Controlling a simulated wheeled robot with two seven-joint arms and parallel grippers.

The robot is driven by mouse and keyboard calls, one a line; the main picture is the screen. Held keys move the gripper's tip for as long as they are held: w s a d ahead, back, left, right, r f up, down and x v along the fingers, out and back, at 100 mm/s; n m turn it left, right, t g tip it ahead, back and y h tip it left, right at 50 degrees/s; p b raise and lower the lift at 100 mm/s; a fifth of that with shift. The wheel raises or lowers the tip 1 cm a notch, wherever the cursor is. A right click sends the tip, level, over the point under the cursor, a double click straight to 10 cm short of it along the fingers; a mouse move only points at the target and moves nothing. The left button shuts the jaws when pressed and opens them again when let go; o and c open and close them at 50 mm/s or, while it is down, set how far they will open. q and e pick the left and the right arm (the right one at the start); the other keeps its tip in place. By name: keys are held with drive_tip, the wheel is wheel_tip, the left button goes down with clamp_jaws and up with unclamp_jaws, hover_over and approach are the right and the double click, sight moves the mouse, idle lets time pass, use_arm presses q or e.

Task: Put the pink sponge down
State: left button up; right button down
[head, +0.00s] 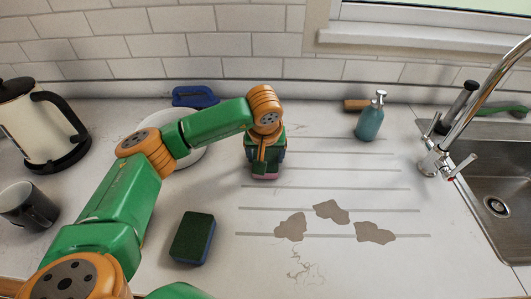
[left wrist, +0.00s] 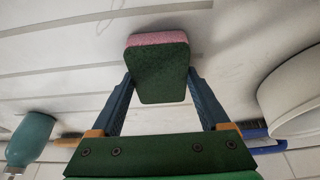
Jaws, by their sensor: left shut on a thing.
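The pink sponge (head: 265,176) has a dark green scouring face. In the left wrist view the sponge (left wrist: 160,72) sits between the two blue fingers, green face toward the camera and a pink edge at its far side. My left gripper (head: 265,164) is shut on it, pointing down at the left end of the counter's drainer grooves. The sponge is low by the counter (head: 330,180); I cannot tell whether it touches. The gripper hides most of it in the head view. My right gripper is not in view.
A blue sponge with a green top (head: 193,238) lies front left. A white dish (head: 190,158) is partly behind my arm; a blue brush (head: 195,97) lies behind. A teal soap bottle (head: 370,120) and sink (head: 500,205) are right. Brown stains (head: 332,211) mark the otherwise free grooves.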

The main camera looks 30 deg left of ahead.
use_arm(q)
drive_tip(key=shift+f, duration=0.15)
drive_tip(key=o, duration=1.2)
drive_tip(key=shift+c, duration=0.2)
drive_tip(key=v, duration=1.2)
drive_tip(key=shift+b, duration=0.45)
drive_tip(key=shift+d, duration=0.1)
